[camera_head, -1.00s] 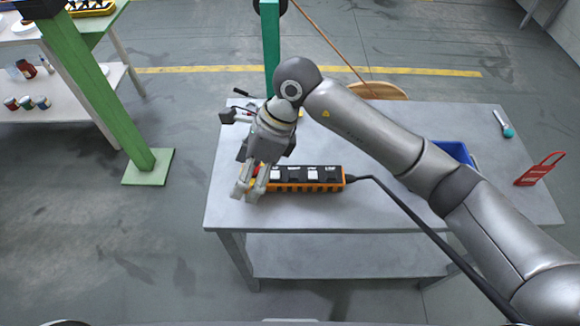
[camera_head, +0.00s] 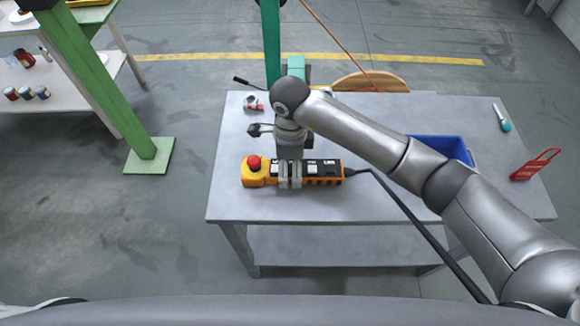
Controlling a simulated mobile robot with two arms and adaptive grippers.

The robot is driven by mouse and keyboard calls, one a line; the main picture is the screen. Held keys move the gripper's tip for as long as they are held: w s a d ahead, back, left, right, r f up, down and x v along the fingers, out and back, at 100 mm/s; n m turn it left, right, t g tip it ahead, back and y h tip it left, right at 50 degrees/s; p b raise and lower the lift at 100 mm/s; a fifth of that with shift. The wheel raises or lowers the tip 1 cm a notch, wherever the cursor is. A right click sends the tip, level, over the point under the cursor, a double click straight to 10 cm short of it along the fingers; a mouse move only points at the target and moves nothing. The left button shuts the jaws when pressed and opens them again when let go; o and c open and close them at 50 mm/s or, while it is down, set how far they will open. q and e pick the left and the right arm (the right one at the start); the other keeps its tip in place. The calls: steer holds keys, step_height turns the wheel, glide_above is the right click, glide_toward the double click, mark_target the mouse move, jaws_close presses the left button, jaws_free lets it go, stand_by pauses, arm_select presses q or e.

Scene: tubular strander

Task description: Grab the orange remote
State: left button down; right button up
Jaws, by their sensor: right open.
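The orange remote (camera_head: 325,175) lies on the grey table (camera_head: 400,205). It has a black button face, a yellow end with a red knob (camera_head: 254,162) at the left, and a black cable leaving its right end. My right gripper (camera_head: 290,182) is over the remote, left of its middle, pointing down with its fingers across the body. The fingers are open; whether they touch the remote I cannot tell. They hide a strip of the remote. My left gripper is not in view.
A blue bin (camera_head: 440,147) stands at the table's back right, partly behind my right arm. A red tag-like piece (camera_head: 535,165) and a grey-teal tool (camera_head: 502,118) lie at the right. A green post (camera_head: 95,85) stands left of the table. The table's front strip is clear.

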steer(key=shift+f, duration=1.2)
steer(key=c, duration=1.4)
steer(key=shift+c, duration=0.3)
steer(key=shift+w+r, duration=0.1)
steer(key=shift+r, duration=0.05)
